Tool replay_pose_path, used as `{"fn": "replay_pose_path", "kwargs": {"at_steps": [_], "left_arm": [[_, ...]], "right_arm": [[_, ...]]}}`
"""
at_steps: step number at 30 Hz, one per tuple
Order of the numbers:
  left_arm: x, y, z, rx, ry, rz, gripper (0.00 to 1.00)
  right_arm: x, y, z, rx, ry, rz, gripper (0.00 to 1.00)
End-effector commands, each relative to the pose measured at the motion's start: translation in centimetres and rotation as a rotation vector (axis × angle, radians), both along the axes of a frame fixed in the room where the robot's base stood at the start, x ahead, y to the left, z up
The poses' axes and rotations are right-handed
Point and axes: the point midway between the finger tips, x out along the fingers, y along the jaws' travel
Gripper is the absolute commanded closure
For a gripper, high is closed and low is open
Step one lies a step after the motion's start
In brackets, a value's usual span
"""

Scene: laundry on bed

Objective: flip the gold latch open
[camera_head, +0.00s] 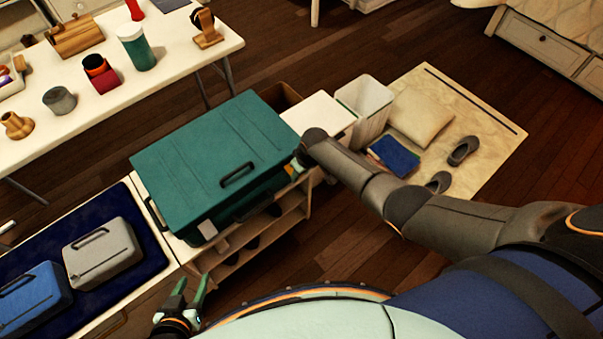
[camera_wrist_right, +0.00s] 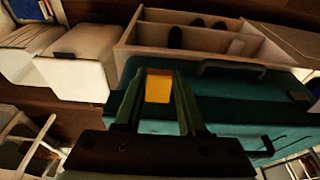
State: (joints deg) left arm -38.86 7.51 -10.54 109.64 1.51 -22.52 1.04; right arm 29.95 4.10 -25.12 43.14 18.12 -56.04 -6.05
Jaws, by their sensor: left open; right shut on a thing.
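A large teal case (camera_head: 215,155) lies closed on a low wooden shelf unit, with a dark handle (camera_head: 237,175) on its top. My right gripper (camera_wrist_right: 160,82) is at the case's right end. In the right wrist view its two green fingers are on either side of the gold latch (camera_wrist_right: 158,88), shut on it. In the head view my right arm largely hides that spot. My left gripper (camera_head: 192,286) is open and empty at the bottom left, apart from the case, in front of the shelf unit.
The shelf unit (camera_head: 290,215) has open compartments holding dark items. A white bin (camera_head: 365,100) stands beyond the case. Grey (camera_head: 103,252) and blue (camera_head: 35,298) cases lie at left. A white table (camera_head: 105,103) with cups runs behind. Slippers (camera_head: 463,151) lie on a mat at right.

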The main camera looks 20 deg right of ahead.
Motion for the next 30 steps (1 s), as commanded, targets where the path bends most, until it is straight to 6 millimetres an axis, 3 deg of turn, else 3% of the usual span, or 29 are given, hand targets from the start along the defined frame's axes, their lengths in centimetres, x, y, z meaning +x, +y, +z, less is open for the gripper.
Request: {"fn": "replay_pose_path", "kwargs": {"at_steps": [22,23,30], "left_arm": [[0.0,0.01,-0.22,0.001,0.0,-0.001,0.5],[0.0,0.01,-0.22,0.001,0.0,-0.001,0.5],[0.0,0.01,-0.23,0.001,0.0,-0.001,0.5]], "right_arm": [[0.16,0.04,0.43,-0.031,0.086,0.0,1.0],[0.17,0.04,0.43,-0.031,0.085,0.0,0.58],[0.19,0.05,0.44,-0.03,0.084,0.0,0.31]]}}
